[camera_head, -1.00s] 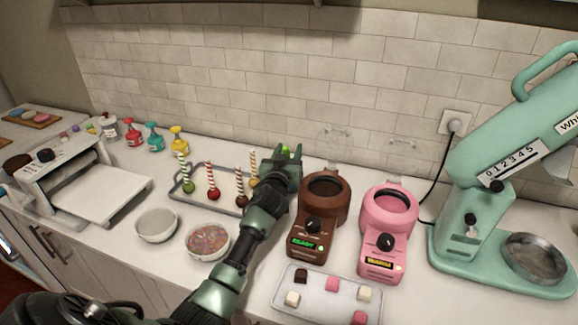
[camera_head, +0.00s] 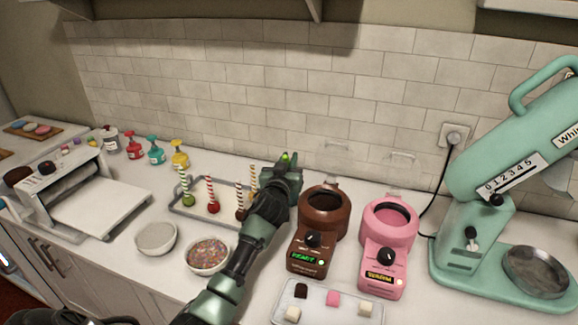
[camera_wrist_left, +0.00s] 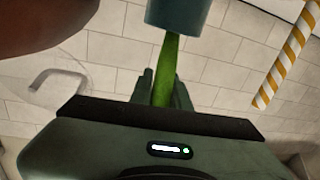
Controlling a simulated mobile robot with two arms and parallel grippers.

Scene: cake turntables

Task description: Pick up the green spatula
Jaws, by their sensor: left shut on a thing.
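The green spatula shows as a bright green strip (camera_wrist_left: 166,66) between the two fingers in the left wrist view. Only a small green tip (camera_head: 286,157) of it shows in the head view. My right gripper is out of view.
A tray (camera_head: 187,211) of cake pops stands just left of my gripper. A brown melting pot (camera_head: 322,213) and a pink one (camera_head: 386,224) stand to its right. Bowls (camera_head: 207,269) and a tray of sweets (camera_head: 318,302) lie in front. A mint mixer (camera_head: 470,225) stands at far right.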

